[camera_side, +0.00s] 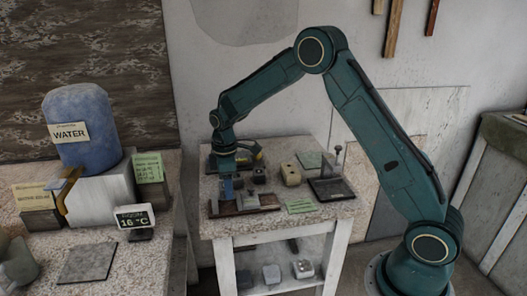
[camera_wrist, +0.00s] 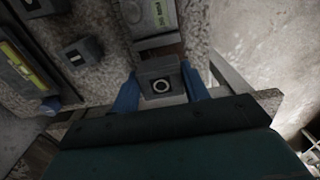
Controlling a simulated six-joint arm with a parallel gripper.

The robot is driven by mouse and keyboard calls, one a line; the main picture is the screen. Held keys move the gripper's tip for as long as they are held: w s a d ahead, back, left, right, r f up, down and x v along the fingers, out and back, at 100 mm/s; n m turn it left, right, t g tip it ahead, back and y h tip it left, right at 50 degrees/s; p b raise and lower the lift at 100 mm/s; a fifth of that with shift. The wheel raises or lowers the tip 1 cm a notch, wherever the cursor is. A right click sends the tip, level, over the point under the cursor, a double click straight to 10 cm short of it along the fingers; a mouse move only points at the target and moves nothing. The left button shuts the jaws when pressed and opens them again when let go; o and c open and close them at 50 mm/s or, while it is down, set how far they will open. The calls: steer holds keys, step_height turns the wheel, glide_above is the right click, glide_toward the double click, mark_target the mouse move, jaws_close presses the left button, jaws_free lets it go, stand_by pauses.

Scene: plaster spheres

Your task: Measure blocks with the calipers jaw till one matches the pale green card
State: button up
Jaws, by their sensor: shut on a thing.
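My gripper (camera_side: 228,190) points down over the left part of the small speckled table in the side view. In the wrist view its blue fingers (camera_wrist: 161,92) stand on both sides of a grey block (camera_wrist: 160,70) with a pale ring mark, and they are shut on it. In the side view I cannot make this block out clearly. A pale green card (camera_side: 300,206) lies near the table's front edge. Another dark block (camera_side: 259,174) stands behind the gripper. I cannot pick out the calipers jaw for certain.
A beige block (camera_side: 291,174) and a dark tray with an upright post (camera_side: 332,187) stand to the right. A brown flat piece (camera_side: 224,208) lies at the front left.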

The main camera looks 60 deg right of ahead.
steer(key=shift+f, duration=2.1)
stand_by(1.0)
steer(key=o, duration=1.2)
steer(key=shift+r, duration=0.15)
steer(key=shift+r, duration=1.9)
steer(key=shift+r, duration=0.1)
